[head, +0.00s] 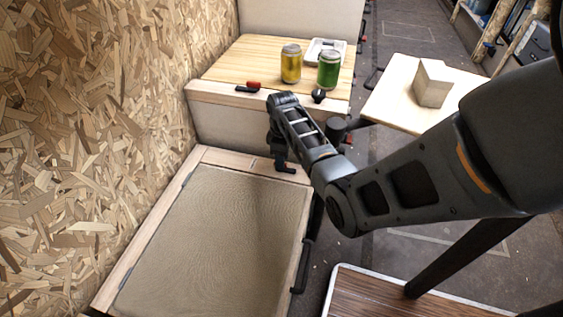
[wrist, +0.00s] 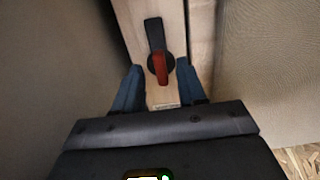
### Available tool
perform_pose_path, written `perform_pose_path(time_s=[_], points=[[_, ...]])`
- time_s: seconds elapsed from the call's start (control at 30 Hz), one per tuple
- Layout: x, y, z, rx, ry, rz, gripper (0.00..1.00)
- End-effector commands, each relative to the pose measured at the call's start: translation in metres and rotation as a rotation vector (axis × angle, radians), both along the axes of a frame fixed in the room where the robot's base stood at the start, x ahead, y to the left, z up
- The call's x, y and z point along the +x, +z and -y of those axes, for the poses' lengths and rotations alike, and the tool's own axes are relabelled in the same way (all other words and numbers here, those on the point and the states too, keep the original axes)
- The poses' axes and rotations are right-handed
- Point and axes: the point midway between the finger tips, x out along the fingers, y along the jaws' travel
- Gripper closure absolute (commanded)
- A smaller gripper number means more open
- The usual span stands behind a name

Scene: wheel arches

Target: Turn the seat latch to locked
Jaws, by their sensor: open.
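The seat latch (wrist: 158,58) has a black body and a red end. It sits on a light wooden strip (wrist: 178,20) beside the fabric seat panel (wrist: 270,60). In the wrist view its red end points down the picture, towards my gripper body. My gripper (wrist: 158,70) is open, with one blue-grey finger on each side of the red end and a gap showing on both sides. In the head view, a dark part of the latch (head: 287,167) shows at the seat's far end, just below my gripper (head: 278,150); the rest is hidden. Contact cannot be told.
A side table (head: 393,92) holds a beige block (head: 433,84). A chipboard wall (head: 90,120) stands left.

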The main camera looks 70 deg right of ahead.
Motion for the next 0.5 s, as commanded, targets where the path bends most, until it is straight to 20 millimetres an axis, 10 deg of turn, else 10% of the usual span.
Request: perform_pose_path(time_s=[0.5], points=[[0.0003,-0.0138,0.0000,-0.001,0.000,0.001,0.65]])
